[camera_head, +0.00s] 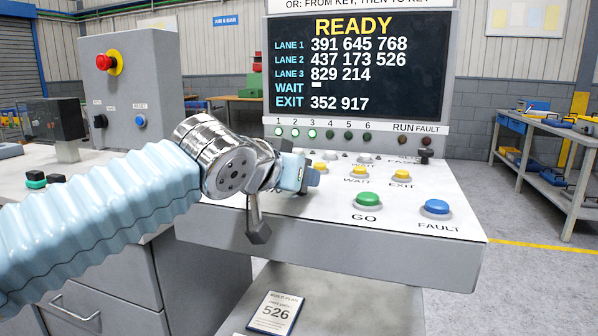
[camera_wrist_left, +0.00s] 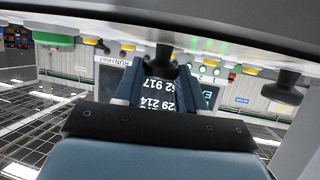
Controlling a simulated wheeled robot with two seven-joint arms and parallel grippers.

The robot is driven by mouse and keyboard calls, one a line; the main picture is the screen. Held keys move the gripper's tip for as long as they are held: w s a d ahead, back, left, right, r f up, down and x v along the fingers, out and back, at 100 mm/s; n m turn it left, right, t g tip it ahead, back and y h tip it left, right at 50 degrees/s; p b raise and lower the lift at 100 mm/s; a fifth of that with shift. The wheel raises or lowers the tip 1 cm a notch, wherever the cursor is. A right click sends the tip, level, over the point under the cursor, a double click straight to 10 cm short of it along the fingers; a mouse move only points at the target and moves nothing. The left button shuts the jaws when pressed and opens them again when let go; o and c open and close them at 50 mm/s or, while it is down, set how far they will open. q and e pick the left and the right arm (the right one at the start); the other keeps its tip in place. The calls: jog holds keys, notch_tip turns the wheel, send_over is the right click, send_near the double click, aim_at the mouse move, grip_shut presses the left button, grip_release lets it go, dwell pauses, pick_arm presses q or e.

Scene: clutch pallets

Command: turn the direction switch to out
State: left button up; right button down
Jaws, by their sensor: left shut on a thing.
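My left gripper (camera_head: 302,176) reaches over the white control panel (camera_head: 310,222) from the left. In the left wrist view, which is upside down, a black knob (camera_wrist_left: 165,58) stands between the two fingertips (camera_wrist_left: 160,78), and the gripper is shut on it. I take this knob to be the direction switch; its label and pointer are not readable, so its setting cannot be told. In the head view my gripper hides it. My right gripper is not in view.
The panel has a green GO button (camera_head: 368,200), a blue FAULT button (camera_head: 437,208) and several yellow buttons, including EXIT (camera_head: 401,175). A small black knob (camera_head: 425,155) stands at the back right. The screen (camera_head: 358,66) behind reads READY.

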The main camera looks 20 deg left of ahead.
pick_arm(q)
jog(key=shift+m+h+p, duration=0.35)
jog(key=shift+m+h, duration=0.15)
jog(key=shift+h, duration=0.1)
jog(key=o, duration=1)
jog(key=shift+a, duration=0.1)
jog(key=shift+g, duration=0.3)
jog(key=b+v, duration=0.1)
jog(key=v, duration=1.2)
jog(key=shift+s+a, duration=0.15)
jog(key=shift+s, duration=0.2)
